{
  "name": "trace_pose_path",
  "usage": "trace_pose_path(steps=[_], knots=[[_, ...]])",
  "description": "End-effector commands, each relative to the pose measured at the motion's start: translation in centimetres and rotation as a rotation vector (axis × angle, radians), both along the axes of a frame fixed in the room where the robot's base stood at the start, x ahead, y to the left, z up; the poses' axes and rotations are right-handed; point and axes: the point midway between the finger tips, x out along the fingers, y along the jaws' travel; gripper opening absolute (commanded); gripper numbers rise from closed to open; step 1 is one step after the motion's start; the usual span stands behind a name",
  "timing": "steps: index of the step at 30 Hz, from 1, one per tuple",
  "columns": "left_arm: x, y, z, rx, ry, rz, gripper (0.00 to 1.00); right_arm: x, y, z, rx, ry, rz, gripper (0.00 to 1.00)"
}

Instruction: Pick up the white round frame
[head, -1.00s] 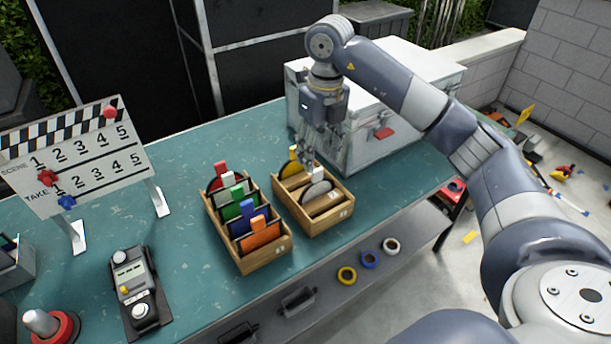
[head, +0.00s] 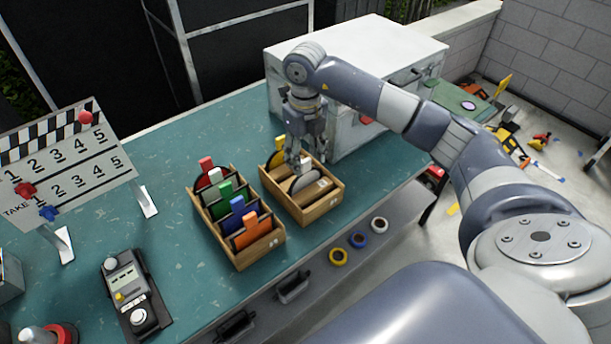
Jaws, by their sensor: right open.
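The white round frame (head: 301,184) stands in the right wooden box, behind a wooden divider, with its white tab at the top. A yellow-tabbed frame (head: 280,145) is behind it in the same box. My right gripper (head: 303,160) points down over this box, open, with its fingertips at the white tab. The fingers partly hide the tab, and I cannot tell whether they touch it. My left gripper is not in view.
The left wooden box (head: 243,264) holds several frames with coloured tabs. A large white case (head: 370,55) stands close behind my right gripper. A clapperboard (head: 66,168) and a control box (head: 130,292) stand at the left of the teal table (head: 185,270).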

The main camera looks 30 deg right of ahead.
Motion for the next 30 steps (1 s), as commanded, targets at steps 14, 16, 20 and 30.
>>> trace_pose_path(steps=[14, 16, 20, 30], knots=[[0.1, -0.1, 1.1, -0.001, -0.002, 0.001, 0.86, 0.0, 0.0, -2.5, 0.000, -0.001, 0.000, 0.46], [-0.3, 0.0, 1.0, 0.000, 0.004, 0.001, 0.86, 0.0, 0.0, -2.5, 0.000, -0.001, 0.000, 0.30], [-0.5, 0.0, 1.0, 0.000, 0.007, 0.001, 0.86, 0.0, 0.0, -2.5, 0.000, -0.001, 0.000, 0.01], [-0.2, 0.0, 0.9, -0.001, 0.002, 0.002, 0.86, 0.0, 0.0, -2.3, 0.000, -0.003, 0.000, 0.00]])
